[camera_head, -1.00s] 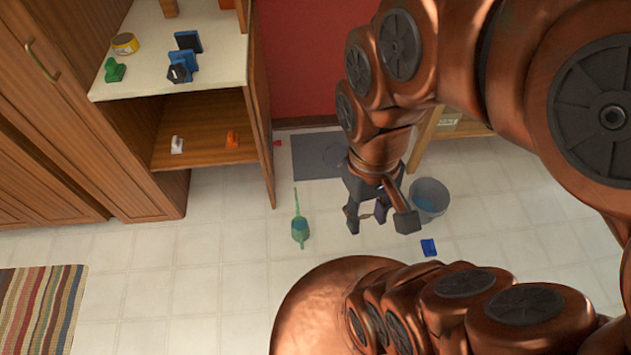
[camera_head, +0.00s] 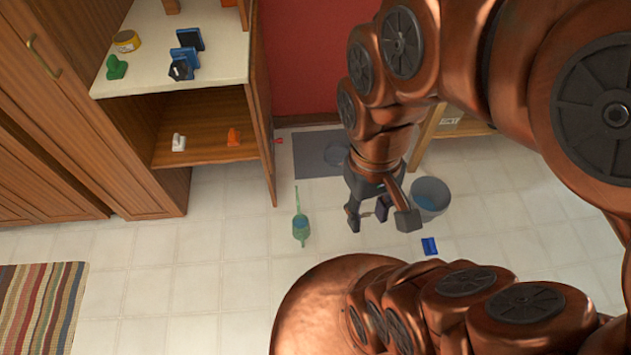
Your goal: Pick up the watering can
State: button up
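A small green vessel (camera_head: 301,231) with a blue-teal inside and a long thin stem is on the tiled floor, in the middle of the picture. It looks like the watering can, but it is too small to be sure. My gripper (camera_head: 381,217) is to its right, apart from it, pointing down with its fingers spread. Nothing shows between the fingers. How high the gripper is above the floor is hard to tell.
A grey bucket (camera_head: 430,196) and a small blue object (camera_head: 429,246) are close to the gripper's right. A grey mat (camera_head: 309,155) lies behind. A wooden shelf unit (camera_head: 205,126) with small items stands left. A striped rug (camera_head: 40,305) lies front left. Floor between is clear.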

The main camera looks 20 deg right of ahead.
aim_at(301, 226)
jog(key=u, duration=0.5)
jog(key=k, duration=0.65)
jog(key=u, duration=0.65)
jog(key=i, duration=1.1)
jog(key=z, duration=0.9)
